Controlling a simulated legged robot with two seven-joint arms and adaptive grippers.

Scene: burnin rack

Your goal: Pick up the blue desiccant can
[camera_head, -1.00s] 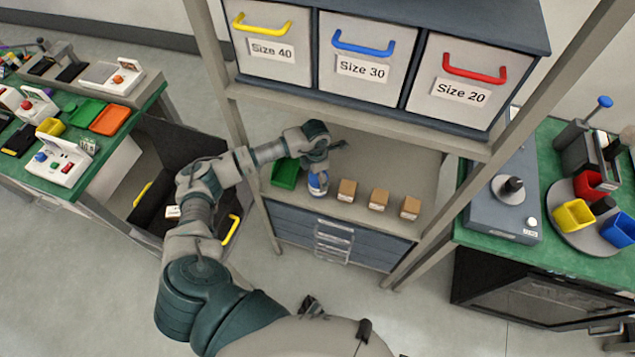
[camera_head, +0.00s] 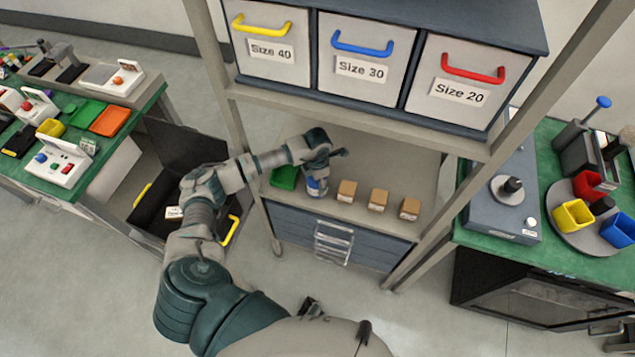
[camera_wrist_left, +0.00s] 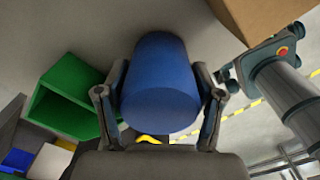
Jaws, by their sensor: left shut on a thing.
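The blue desiccant can (camera_head: 316,187) stands on the rack's shelf, with a blue and white side showing in the head view. In the left wrist view the blue can (camera_wrist_left: 160,85) fills the space between the fingers. My left gripper (camera_head: 318,170) comes down over the can from above and is shut on it, with a finger on each side. The gripper hides the can's upper part in the head view. I cannot tell a gap between the can and the shelf. My right gripper is not in view.
A green bin (camera_head: 285,177) stands just left of the can. Small cardboard boxes (camera_head: 347,190) stand in a row to its right. An upper shelf (camera_head: 360,118) with labelled drawers hangs above, and rack posts (camera_head: 232,130) stand at the sides.

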